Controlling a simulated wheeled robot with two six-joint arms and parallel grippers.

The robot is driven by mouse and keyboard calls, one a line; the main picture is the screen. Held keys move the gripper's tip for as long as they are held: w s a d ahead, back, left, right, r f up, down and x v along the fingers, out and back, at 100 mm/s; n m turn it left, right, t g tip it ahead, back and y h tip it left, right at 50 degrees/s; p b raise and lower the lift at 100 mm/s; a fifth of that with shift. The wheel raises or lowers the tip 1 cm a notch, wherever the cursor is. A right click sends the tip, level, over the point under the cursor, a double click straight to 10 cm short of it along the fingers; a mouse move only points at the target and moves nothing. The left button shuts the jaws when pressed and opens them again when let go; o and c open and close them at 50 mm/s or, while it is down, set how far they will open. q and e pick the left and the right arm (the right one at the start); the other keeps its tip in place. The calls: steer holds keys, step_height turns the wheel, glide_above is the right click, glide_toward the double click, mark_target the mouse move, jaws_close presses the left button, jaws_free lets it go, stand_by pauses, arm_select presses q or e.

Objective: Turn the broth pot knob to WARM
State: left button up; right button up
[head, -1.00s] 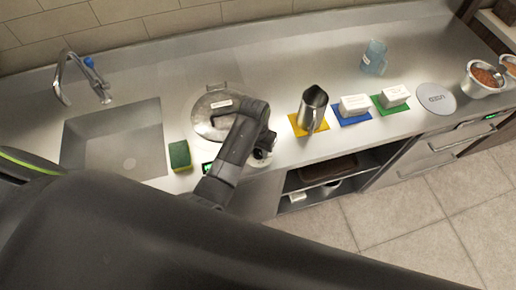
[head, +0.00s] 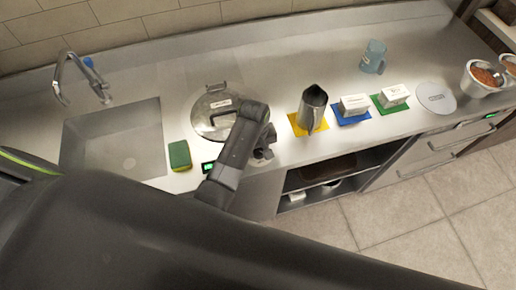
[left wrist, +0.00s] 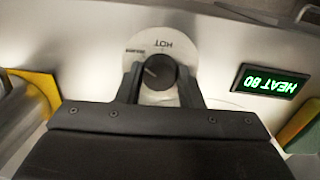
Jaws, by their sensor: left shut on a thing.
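The broth pot's lidded well (head: 213,104) sits in the counter, partly hidden behind my left arm. In the left wrist view, its black round knob (left wrist: 157,72) stands on a pale dial between my fingers. The dial reads HOT at the top, upside down, with a smaller blurred label to its left. The knob's pale mark points toward the upper left, near that label. My left gripper (left wrist: 160,84) is shut on the knob; it also shows in the head view (head: 264,150). A green display (left wrist: 270,82) reads HEAT 80, upside down. My right gripper is out of view.
A green and yellow sponge (head: 179,155) lies left of the well, by the sink (head: 113,140). A metal pitcher (head: 312,108) stands on a yellow mat to the right, with white boxes on blue and green mats beyond.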

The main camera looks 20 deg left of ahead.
arm_select(q)
steer(key=shift+r, duration=0.1)
stand_by(0.5)
steer(key=o, duration=1)
steer(key=shift+c, duration=0.2)
steer(key=shift+w, duration=0.1)
